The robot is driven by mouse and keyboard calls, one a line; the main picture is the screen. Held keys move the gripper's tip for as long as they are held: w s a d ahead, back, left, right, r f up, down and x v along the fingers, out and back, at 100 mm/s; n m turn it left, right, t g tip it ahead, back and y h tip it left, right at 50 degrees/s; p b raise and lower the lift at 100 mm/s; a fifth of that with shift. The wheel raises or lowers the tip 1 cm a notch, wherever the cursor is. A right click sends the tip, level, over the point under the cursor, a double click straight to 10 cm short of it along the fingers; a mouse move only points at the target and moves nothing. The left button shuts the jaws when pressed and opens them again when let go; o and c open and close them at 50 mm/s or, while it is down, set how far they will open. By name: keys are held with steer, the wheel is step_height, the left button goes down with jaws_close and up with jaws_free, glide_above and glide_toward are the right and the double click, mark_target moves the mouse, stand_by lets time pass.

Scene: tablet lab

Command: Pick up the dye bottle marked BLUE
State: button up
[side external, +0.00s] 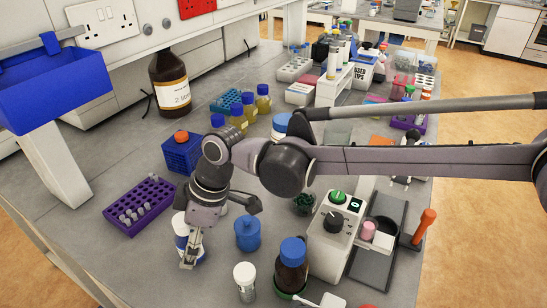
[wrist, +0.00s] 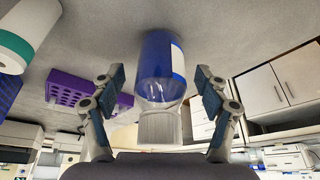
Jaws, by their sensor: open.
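A small bottle with a blue and white body and a white cap (wrist: 160,75) is between the two fingers of my gripper (wrist: 160,88) in the wrist view. A gap shows on each side, so the fingers are open and apart from it. In the side external view the bottle (side external: 180,228) is partly hidden behind my gripper (side external: 190,258), which points down at it. The bottle stands on the grey bench. No word BLUE can be read on it in either view.
A purple rack (side external: 139,205) is to the left. A blue lidded jar (side external: 248,234), a white-capped vial (side external: 245,280) and a brown blue-capped bottle (side external: 291,268) stand close to the right. A blue rack (side external: 182,152) is behind. Bare bench lies in front.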

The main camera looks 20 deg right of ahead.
steer(key=shift+f, duration=0.15)
steer(key=c, duration=1.4)
